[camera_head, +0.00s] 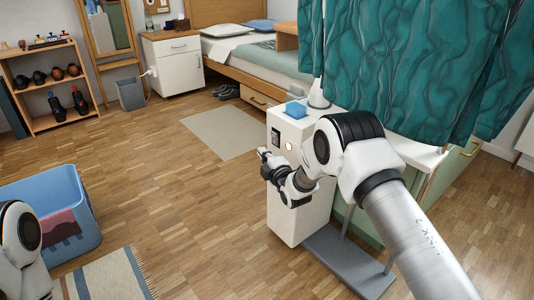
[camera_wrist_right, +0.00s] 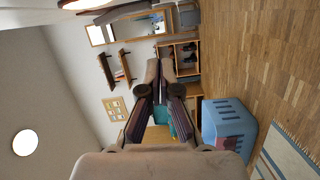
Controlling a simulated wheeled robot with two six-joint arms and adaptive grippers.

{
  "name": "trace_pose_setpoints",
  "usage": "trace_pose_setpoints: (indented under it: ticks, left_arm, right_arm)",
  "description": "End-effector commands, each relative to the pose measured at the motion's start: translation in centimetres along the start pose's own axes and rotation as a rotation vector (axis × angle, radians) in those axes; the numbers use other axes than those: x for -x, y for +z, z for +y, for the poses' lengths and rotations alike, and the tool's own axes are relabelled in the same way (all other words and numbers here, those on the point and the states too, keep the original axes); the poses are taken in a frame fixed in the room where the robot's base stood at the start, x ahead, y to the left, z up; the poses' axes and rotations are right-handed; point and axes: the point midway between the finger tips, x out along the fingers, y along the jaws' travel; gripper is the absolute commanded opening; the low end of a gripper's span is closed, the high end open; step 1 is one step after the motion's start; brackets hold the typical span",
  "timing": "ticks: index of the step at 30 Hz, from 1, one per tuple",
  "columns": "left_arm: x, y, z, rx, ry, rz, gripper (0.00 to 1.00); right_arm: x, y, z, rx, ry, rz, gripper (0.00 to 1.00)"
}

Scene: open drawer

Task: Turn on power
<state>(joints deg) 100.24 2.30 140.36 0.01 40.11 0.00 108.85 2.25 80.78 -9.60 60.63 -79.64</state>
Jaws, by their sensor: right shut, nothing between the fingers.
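A tall white box-shaped unit (camera_head: 287,222) stands right of centre in the head view. Its front has a dark switch-like patch (camera_head: 276,139) and a small pale round spot (camera_head: 289,146); I cannot tell whether it is on. My right gripper (camera_head: 264,157) is in front of this face, just below the dark patch, pointing left. I cannot tell whether it touches the unit. In the right wrist view its two fingers (camera_wrist_right: 160,72) are together with nothing between them. The unit does not show clearly there. Only part of my left arm shows, at the lower left; its gripper is out of view.
A blue object (camera_head: 295,110) sits on top of the unit. A teal curtain (camera_head: 400,60) hangs close behind my right arm. A grey base plate (camera_head: 350,262) lies on the floor. A blue bin (camera_head: 75,195) stands at left. The wooden floor between is clear.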

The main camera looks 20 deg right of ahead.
Motion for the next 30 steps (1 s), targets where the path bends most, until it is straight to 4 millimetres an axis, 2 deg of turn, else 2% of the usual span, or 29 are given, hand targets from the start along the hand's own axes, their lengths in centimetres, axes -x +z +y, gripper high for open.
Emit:
trace_pose_setpoints:
  ticks: [1,6,12,16,28,30]
  left_arm:
    - [1.4,0.1,0.0,0.001,0.0,-0.002,0.4]
    - [3.3,0.0,0.0,-0.001,0.0,0.001,0.4]
    - [4.3,0.0,0.0,0.0,0.0,0.0,0.4]
    - [4.4,0.0,0.0,0.0,0.0,0.0,0.4]
    - [4.3,0.0,0.0,0.0,0.0,0.0,0.4]
    - [4.3,0.0,0.0,0.0,0.0,0.0,0.4]
  right_arm:
    - [1.6,0.1,0.5,-0.002,-0.008,-0.004,0.0]
    - [5.8,0.1,0.2,-0.002,-0.007,-0.004,0.0]
    - [9.2,0.1,-0.3,-0.001,-0.005,-0.001,0.0]
    - [9.9,0.1,-0.4,0.0,-0.003,-0.001,0.0]
    - [9.9,0.1,-0.5,0.0,-0.002,-0.001,0.0]
    - [10.0,0.1,-1.0,-0.001,-0.01,-0.001,0.0]
